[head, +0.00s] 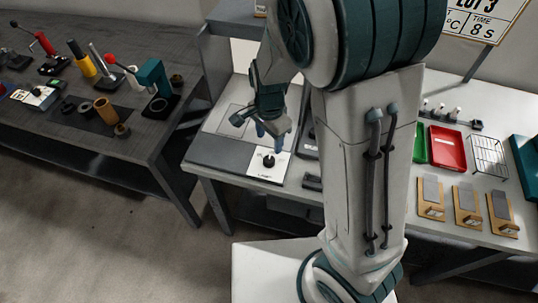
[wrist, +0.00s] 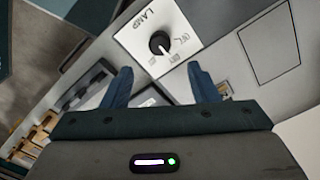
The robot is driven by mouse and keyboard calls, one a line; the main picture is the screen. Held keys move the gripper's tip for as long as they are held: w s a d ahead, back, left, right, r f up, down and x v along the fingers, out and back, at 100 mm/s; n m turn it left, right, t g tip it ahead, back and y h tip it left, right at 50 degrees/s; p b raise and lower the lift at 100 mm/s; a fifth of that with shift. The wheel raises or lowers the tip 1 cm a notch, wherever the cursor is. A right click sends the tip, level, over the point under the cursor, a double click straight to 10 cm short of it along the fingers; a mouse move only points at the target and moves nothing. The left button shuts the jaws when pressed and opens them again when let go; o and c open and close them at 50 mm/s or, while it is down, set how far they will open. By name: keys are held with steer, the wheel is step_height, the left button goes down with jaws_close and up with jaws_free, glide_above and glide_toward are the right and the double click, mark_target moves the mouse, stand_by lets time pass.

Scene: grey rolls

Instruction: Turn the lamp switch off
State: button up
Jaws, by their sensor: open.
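The lamp switch is a black round knob (wrist: 159,42) on a white plate (wrist: 135,36) marked LAMP in the wrist view. Small markings sit around the knob, too small to read surely, so I cannot tell its setting. In the head view the plate (head: 255,172) lies near the front edge of the workbench, with the knob (head: 268,160) on it. My gripper (head: 269,138) is above the plate, pointing down. In the wrist view my gripper (wrist: 162,84) has its two blue fingers wide apart and empty. The knob lies beyond the gap between them and looks untouched.
To the right on the bench are a red tray (head: 447,147), a wire rack (head: 488,155) and several wooden blocks with grey tops (head: 432,196). A dark table (head: 60,130) with tools stands at the left. Bare floor (head: 120,240) lies in front.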

mark_target(269, 159)
step_height(269, 159, down, 9)
steer(key=shift+f+b, duration=0.1)
steer(key=shift+b, duration=0.2)
steer(key=shift+c, duration=0.3)
steer(key=c, duration=0.9)
